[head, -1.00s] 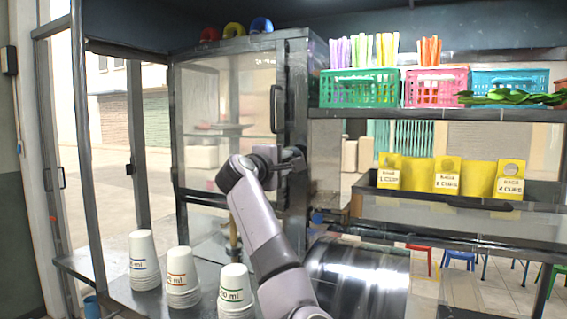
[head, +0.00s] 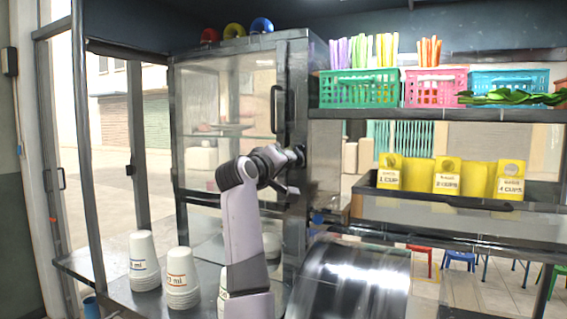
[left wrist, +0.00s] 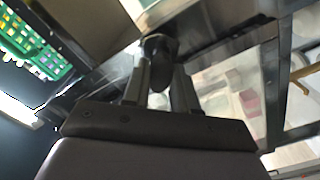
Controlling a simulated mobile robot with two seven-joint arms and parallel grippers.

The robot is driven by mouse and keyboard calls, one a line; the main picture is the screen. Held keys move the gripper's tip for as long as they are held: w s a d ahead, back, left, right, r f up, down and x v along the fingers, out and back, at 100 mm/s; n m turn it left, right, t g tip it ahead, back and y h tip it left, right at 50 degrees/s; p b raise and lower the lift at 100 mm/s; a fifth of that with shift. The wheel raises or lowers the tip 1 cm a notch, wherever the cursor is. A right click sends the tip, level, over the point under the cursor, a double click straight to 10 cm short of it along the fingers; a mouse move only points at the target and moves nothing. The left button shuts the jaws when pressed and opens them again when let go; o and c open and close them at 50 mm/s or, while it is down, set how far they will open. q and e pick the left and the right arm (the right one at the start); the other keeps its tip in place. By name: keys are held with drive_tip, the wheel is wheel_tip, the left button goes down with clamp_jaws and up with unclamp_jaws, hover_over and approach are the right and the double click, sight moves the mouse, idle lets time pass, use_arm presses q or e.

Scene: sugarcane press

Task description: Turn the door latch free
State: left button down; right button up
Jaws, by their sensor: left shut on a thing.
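The glass-fronted cabinet door (head: 225,95) looks closed, with a black vertical handle (head: 277,110) on its right side. The dark, rounded latch knob (left wrist: 160,48) shows in the left wrist view, on the cabinet's metal frame. My left gripper (head: 296,157) is at the cabinet's right post, below and right of the door handle. Its two fingers (left wrist: 160,75) stand on either side of the latch knob and are shut on it. In the head view the gripper mostly hides the latch. My right gripper is not in view.
Stacks of white cups (head: 144,262) stand on the counter at lower left. A shiny metal drum (head: 355,280) is right of my arm. Coloured baskets (head: 358,88) line the upper shelf, and yellow bag holders (head: 447,180) stand below.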

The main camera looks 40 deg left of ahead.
use_arm(q)
drive_tip(key=m, duration=0.9)
drive_tip(key=shift+f+m+p, duration=0.1)
drive_tip(key=shift+m+p, duration=0.2)
drive_tip(key=shift+p, duration=0.05)
idle(0.4)
drive_tip(key=c, duration=0.9)
unclamp_jaws()
